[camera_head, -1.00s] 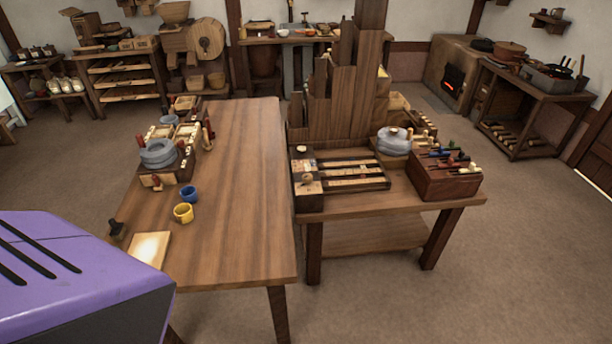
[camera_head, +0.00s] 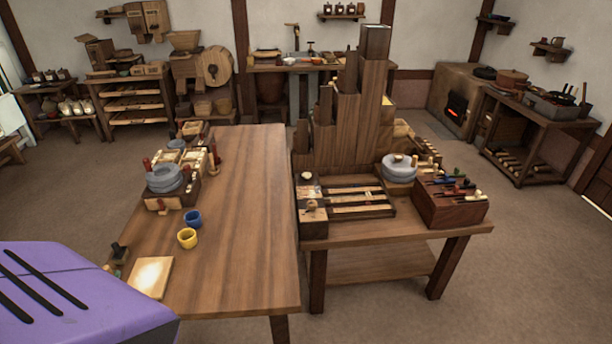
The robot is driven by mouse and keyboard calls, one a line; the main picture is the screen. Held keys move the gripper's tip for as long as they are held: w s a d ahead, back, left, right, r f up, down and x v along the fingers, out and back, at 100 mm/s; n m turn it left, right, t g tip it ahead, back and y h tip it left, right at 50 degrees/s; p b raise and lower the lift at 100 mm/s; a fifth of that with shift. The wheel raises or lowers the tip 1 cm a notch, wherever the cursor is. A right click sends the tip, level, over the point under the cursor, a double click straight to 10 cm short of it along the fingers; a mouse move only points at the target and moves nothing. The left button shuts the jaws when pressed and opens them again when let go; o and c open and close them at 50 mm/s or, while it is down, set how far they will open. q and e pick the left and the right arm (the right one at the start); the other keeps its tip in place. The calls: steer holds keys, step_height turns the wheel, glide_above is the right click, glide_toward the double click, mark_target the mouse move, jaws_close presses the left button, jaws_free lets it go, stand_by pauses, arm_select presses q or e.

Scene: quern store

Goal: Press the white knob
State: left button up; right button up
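A small pale knob (camera_head: 306,176) sits on top of a dark wooden box at the left end of a slotted tray (camera_head: 358,190), on the right-hand table (camera_head: 400,235). A grey round quern (camera_head: 399,168) behind the tray has a pale spot on its top. I cannot tell for sure which pale piece is the white knob. Neither of my grippers is in view.
The long wooden table (camera_head: 238,230) holds a blue cup (camera_head: 192,219), a yellow cup (camera_head: 187,238), a pale board (camera_head: 150,277) and a grey quern (camera_head: 165,179). A dark block (camera_head: 450,205) stands right of the tray. The floor (camera_head: 520,270) at right is clear.

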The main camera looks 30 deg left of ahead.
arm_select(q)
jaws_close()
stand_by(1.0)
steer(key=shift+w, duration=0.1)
